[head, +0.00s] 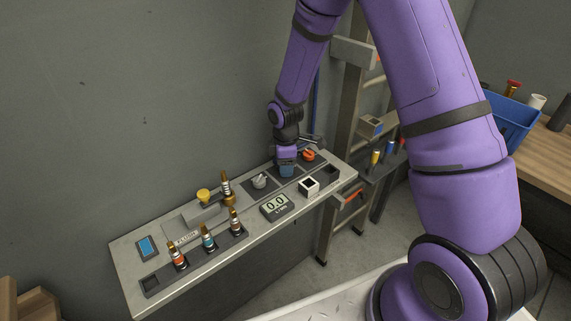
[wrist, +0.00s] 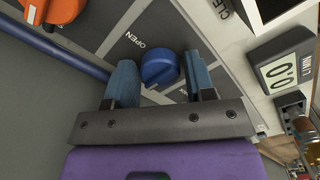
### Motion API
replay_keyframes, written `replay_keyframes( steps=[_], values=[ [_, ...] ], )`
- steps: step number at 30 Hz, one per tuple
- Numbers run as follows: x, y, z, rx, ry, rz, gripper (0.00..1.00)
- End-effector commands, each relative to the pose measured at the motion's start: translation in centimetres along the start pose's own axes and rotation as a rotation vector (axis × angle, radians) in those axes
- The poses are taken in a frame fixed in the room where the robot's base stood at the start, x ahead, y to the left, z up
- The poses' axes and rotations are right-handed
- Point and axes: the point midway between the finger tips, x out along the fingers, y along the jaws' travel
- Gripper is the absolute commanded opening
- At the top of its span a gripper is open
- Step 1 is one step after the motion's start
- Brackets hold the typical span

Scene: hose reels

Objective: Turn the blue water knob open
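The blue water knob (wrist: 160,68) shows in the wrist view on the grey panel, with the word OPEN printed to its left. My gripper (wrist: 160,84) has its two blue-grey fingers on either side of the knob, with gaps between them and the knob. In the head view my gripper (head: 287,170) points down at the bench panel (head: 192,223) near its back edge. There the knob is hidden or cannot be told apart from the fingers.
An orange-red knob (head: 308,155) sits just right of my gripper. A grey knob (head: 259,181) is to its left, and a meter (head: 275,207) reading 0.0 is in front. Several hose fittings (head: 208,240) stand at the front left. A ladder (head: 340,150) stands behind the right end.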

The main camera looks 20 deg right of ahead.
Motion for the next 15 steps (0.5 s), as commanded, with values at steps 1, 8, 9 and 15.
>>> replay_keyframes(
  steps=[1, 8, 9, 15],
  values=[
    [-0.01, 0.00, 0.00, 0.000, 0.000, 0.000, 0.38],
    [-0.02, 0.00, 0.00, 0.002, 0.000, 0.000, 0.16],
    [-0.02, 0.00, -0.01, 0.004, 0.000, 0.000, 0.16],
    [-0.03, 0.01, 0.01, 0.050, 0.000, 0.000, 0.16]
  ],
)
